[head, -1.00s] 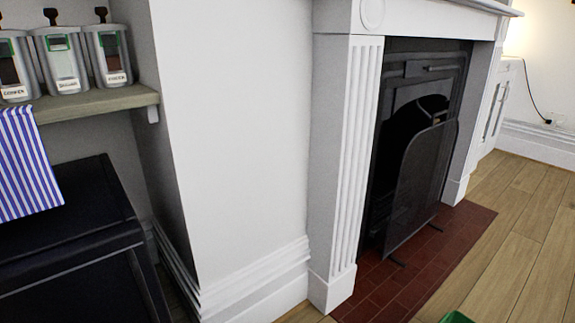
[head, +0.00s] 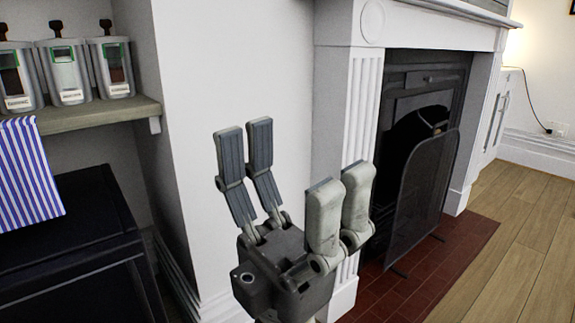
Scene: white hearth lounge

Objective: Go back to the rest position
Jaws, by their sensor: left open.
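My left gripper (head: 300,165) is in the lower middle of the head view, with its fingers pointing up. The dark-padded fingers on the left and the pale fingers on the right stand well apart. Nothing is between them. It shows in front of the white wall and the fireplace's left pillar, and hides part of both. My right gripper is not in view.
A white fireplace (head: 365,110) with a dark mesh screen (head: 422,195) stands on a red tiled hearth (head: 455,255). At left, a shelf (head: 85,115) holds several labelled canisters (head: 65,72). Wooden floor (head: 515,235) is clear at right.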

